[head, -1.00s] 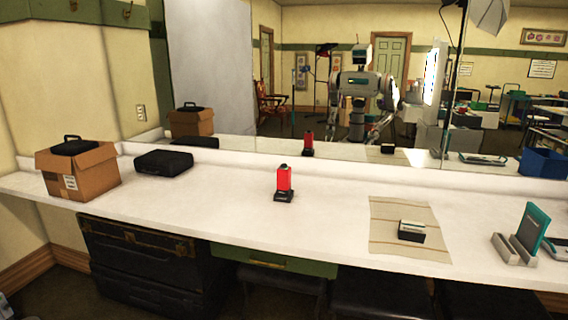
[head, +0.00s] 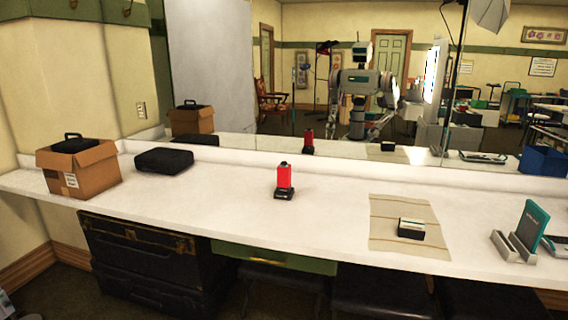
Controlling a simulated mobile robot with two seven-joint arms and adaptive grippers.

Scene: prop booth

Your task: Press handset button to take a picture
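A red handset (head: 284,176) stands upright in a small black base on the white counter, near the middle of the head view. A small dark knob sits on its top; I cannot tell whether that is the button. The handset's reflection shows in the mirror behind it. Neither of my grippers shows directly. My body (head: 358,88) appears only as a reflection in the mirror, too small to tell the state of the hands.
The white counter (head: 225,205) is clear around the handset. A cardboard box (head: 95,178) and a black case (head: 164,161) are at left. A striped cloth (head: 395,240) bears a small black-and-white box (head: 411,229). A teal item in a grey stand (head: 515,247) is at right.

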